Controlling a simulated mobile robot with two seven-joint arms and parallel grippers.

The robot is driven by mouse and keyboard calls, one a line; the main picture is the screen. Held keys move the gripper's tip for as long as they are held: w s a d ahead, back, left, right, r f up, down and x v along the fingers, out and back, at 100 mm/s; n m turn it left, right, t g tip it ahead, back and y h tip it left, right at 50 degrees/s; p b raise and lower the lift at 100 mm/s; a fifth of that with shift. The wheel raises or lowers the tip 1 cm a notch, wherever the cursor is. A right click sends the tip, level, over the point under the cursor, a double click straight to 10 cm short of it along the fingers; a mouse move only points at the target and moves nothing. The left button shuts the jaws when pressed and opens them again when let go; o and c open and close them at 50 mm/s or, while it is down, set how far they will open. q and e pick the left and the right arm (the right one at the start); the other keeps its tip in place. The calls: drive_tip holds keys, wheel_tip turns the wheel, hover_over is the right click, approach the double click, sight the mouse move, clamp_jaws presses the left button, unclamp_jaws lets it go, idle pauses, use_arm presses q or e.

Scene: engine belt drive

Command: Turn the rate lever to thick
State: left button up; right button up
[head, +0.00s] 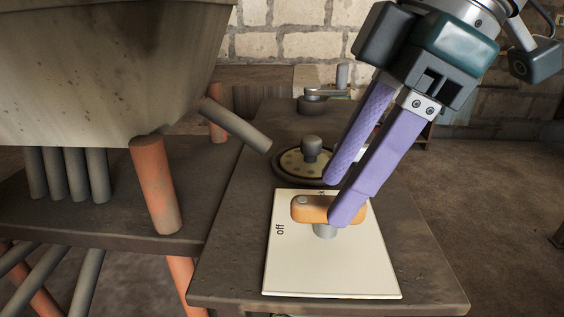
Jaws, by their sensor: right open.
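An orange lever (312,212) sits on a short grey post (325,231) above a cream plate (330,270) at the front of the bench. It lies roughly crosswise, with a small round pin near its left end. The plate reads "off" at its left edge; another label at its far edge is mostly hidden, and I cannot read "thick" anywhere. My right gripper (338,203) reaches down from the upper right with two purple fingers apart. One finger is in front of the lever's right part, the other behind it; contact is unclear. My left gripper is out of view.
Behind the plate is a round dial (290,163) with a grey knob (311,147). Farther back stands a grey crank (322,92). A large tapered hopper (100,70) on orange legs (157,185) fills the left, with a grey spout (235,125) angled toward the bench.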

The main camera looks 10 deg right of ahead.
drive_tip(key=shift+x, duration=0.75)
clamp_jaws()
